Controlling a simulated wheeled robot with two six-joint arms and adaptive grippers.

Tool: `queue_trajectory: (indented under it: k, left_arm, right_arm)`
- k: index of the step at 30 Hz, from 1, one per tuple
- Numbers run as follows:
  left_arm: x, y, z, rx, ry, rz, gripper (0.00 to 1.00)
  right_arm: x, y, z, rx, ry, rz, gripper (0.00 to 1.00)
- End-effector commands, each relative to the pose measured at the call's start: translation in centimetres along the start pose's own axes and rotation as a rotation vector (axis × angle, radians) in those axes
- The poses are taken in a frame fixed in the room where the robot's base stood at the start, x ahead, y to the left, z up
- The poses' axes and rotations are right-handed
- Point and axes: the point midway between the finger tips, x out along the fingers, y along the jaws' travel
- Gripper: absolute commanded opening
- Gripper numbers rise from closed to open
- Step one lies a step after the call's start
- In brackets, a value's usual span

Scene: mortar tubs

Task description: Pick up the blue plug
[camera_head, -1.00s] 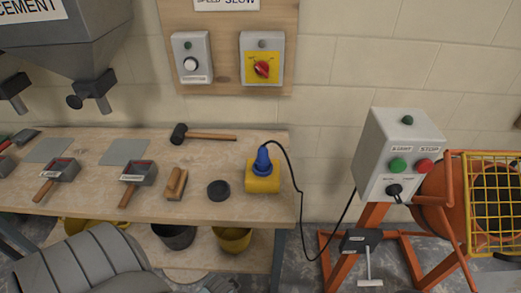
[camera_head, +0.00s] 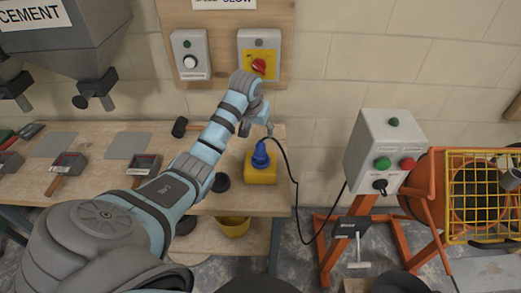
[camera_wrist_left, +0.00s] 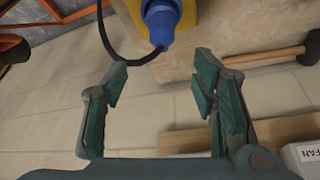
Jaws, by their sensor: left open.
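The blue plug (camera_head: 261,156) stands upright on a yellow block (camera_head: 261,175) near the right end of the workbench. A black cable runs from it over the bench edge. My left gripper (camera_head: 258,128) is just behind and above the plug, apart from it. In the left wrist view the plug (camera_wrist_left: 161,22) shows at the top, beyond the fingertips, and my open, empty left gripper (camera_wrist_left: 158,85) has its fingers spread either side below it. My right gripper is not in view.
A black puck (camera_head: 221,183) and a mallet (camera_head: 180,127) lie near my left arm on the bench. A grey control box (camera_head: 385,150) on an orange stand is to the right. A switch panel (camera_head: 225,50) is on the wall behind.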

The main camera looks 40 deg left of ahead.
Motion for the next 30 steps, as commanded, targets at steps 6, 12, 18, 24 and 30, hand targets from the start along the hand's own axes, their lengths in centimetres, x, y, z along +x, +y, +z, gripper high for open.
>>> queue_trajectory:
  k: [6,12,18,24,30]
  left_arm:
    - [4.1,0.0,0.1,0.002,0.000,0.000,0.53]
    - [7.7,-0.2,1.1,0.002,-0.001,0.000,0.53]
    - [9.3,-0.3,1.0,0.003,0.003,-0.001,0.53]
    - [9.2,-0.3,0.9,0.003,0.003,-0.001,0.40]
    - [9.2,-0.3,0.9,0.003,0.003,-0.001,0.08]
  right_arm:
    - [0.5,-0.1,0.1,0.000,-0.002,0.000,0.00]
    - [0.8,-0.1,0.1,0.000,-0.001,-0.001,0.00]
    - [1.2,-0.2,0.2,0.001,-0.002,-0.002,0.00]
    - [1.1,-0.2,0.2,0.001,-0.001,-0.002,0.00]
    - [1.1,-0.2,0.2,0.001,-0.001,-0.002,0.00]
